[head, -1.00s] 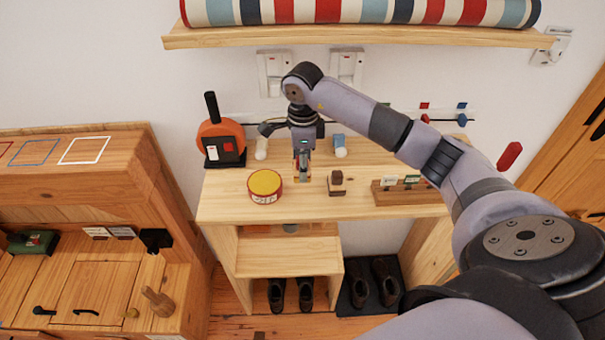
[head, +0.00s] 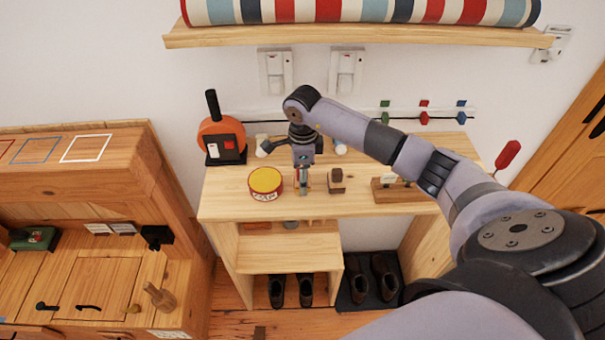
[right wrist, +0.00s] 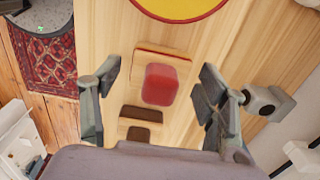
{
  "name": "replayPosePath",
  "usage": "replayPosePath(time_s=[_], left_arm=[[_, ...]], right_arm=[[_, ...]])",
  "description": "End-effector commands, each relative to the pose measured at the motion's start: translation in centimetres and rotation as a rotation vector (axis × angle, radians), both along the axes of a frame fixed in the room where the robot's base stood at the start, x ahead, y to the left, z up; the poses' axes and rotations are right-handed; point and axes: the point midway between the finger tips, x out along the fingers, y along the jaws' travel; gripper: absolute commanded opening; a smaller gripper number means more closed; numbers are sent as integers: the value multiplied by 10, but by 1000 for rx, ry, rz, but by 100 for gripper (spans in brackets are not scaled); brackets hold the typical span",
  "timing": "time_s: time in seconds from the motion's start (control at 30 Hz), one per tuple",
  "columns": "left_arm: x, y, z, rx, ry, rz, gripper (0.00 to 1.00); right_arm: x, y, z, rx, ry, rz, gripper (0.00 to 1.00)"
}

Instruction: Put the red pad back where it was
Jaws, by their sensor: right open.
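A red block with a rounded top, which looks like the red pad (right wrist: 160,85), shows in the right wrist view on a wooden base with a red edge (right wrist: 165,54). My right gripper (right wrist: 158,82) is open, with one finger on each side of the red block and gaps between. In the head view my right gripper (head: 303,184) points down just above the wooden desk top (head: 350,207), and mostly hides the red block there. A dark brown block (head: 336,177) stands just to its right. My left gripper is not in view.
A round tin with a yellow lid (head: 265,181) stands close left of the gripper. An orange round device (head: 221,140) is at the back left, and a small wooden rack (head: 395,190) is at the right. A shelf with a striped roll (head: 360,11) hangs above.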

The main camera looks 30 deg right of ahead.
Motion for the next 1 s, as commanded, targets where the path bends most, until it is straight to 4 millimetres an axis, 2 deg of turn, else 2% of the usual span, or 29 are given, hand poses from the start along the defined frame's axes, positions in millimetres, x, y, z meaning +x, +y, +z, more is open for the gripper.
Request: replayPosePath(time_s=[0.37, 0.47, 0.8, 1.0], left_arm=[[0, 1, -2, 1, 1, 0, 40], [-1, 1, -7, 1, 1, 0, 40], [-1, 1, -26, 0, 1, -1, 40], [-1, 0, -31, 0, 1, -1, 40]], right_arm=[[1, -1, 6, 0, -4, 0, 70], [2, -1, 19, -1, -6, 1, 70], [1, -1, 90, -1, -7, 0, 70], [1, -1, 115, -1, -3, 0, 70]])
